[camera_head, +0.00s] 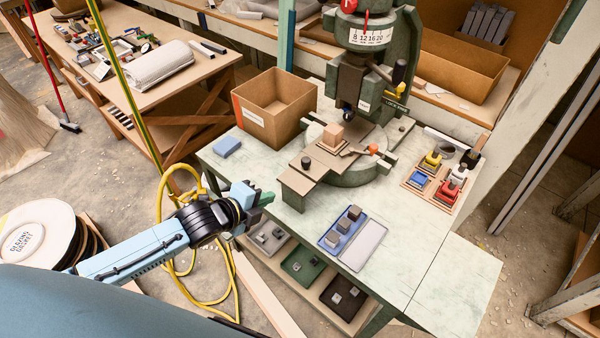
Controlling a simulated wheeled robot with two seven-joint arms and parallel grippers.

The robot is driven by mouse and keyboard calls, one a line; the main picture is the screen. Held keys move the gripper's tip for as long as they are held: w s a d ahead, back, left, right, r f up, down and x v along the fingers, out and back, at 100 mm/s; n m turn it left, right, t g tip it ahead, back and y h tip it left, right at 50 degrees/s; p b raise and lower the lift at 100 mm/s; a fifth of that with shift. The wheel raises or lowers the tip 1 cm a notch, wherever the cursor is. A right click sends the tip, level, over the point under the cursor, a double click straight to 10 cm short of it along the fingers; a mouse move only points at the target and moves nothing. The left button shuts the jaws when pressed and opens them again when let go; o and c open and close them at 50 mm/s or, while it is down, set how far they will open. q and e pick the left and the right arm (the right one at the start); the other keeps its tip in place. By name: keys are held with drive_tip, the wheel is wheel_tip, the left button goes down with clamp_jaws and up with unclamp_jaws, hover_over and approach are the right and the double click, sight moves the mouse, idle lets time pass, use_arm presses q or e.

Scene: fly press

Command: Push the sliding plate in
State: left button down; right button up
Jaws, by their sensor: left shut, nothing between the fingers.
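The sliding plate (299,183) is a flat brown-grey plate at the base of the green fly press (376,85). Its front end sticks out toward me over the table, and a dark knob (308,162) stands on it. A tan block (332,134) sits farther back on the plate, under the press head. My left gripper (266,199) is shut and empty, just left of the plate's front end and apart from it, near the table's left edge. My right gripper is not in view.
A cardboard box (262,117) and a blue block (227,147) are left of the press. A blue tray (338,232) with grey blocks lies in front of it. A wooden tray (421,187) with coloured pieces is to the right. Yellow hose hangs beside my left arm.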

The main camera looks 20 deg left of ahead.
use_arm(q)
approach(307, 176)
drive_tip(key=f, duration=0.1)
drive_tip(key=w+f, duration=0.1)
drive_tip(key=f, duration=0.1)
drive_tip(key=shift+w+d+f+b, duration=0.2)
drive_tip(key=shift+w+d+b, duration=0.1)
drive_tip(key=shift+d+b, duration=0.1)
drive_tip(key=shift+w+d+r, duration=0.1)
drive_tip(key=shift+w+d, duration=0.15)
drive_tip(key=shift+w, duration=0.3)
drive_tip(key=shift+w+d, duration=0.2)
drive_tip(key=shift+w, duration=0.4)
drive_tip(key=shift+w+d, duration=0.2)
drive_tip(key=shift+w, duration=0.4)
